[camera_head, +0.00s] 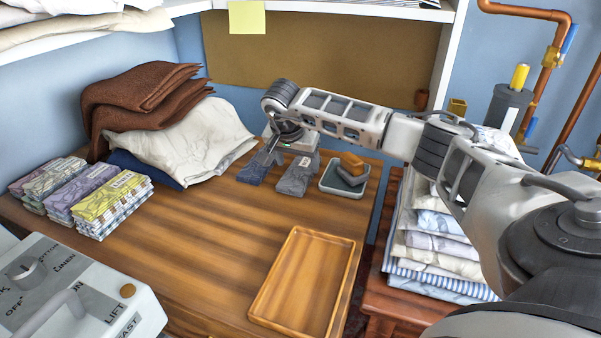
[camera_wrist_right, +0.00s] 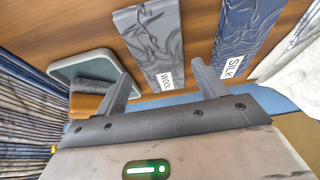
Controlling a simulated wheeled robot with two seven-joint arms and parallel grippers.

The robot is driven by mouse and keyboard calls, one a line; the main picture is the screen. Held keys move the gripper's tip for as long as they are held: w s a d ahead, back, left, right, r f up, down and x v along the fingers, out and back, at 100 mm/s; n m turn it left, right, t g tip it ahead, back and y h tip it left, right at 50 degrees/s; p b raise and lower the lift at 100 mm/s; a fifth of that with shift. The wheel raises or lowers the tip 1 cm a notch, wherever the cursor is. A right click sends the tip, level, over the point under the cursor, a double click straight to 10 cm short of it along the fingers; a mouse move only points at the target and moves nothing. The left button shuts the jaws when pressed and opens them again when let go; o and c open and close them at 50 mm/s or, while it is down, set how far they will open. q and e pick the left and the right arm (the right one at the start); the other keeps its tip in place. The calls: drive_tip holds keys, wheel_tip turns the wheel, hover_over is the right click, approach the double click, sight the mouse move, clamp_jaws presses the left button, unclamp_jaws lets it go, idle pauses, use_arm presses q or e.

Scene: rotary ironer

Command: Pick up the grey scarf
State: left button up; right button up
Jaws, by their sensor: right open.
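The grey scarf (camera_head: 296,176) lies folded flat on the wooden table, between a blue scarf (camera_head: 256,167) and a small grey tray (camera_head: 344,190). In the right wrist view the grey scarf (camera_wrist_right: 152,38) carries a white tag reading WOOL, and the blue scarf (camera_wrist_right: 243,32) a tag reading SILK. My right gripper (camera_head: 276,148) is over the back of the table, near the far ends of the scarves. In its wrist view its two fingers (camera_wrist_right: 163,84) are apart, with the tagged end of the grey scarf between them in the picture. Nothing is held. My left gripper is out of view.
The small tray holds a brown and a dark grey item. An empty wooden tray (camera_head: 257,306) lies at the front right. White and brown cloths (camera_head: 205,140) are heaped at the back left, near patterned bundles (camera_head: 112,203). The table's middle is clear.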

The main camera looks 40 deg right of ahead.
sight(300, 171)
drive_tip(key=shift+x, duration=1.55)
drive_tip(key=c, duration=0.7)
drive_tip(key=shift+c, duration=0.2)
drive_tip(key=shift+r, duration=0.1)
drive_tip(key=shift+w+d+r, duration=0.1)
drive_tip(key=shift+r, duration=0.3)
wheel_tip(300, 171, up, 2)
drive_tip(key=shift+r, duration=0.2)
drive_tip(key=s+a+r, duration=0.5)
drive_tip(key=s+r, duration=0.4)
drive_tip(key=s, duration=0.4)
drive_tip(key=shift+s+r+b, duration=0.15)
drive_tip(key=shift+r+b, duration=0.2)
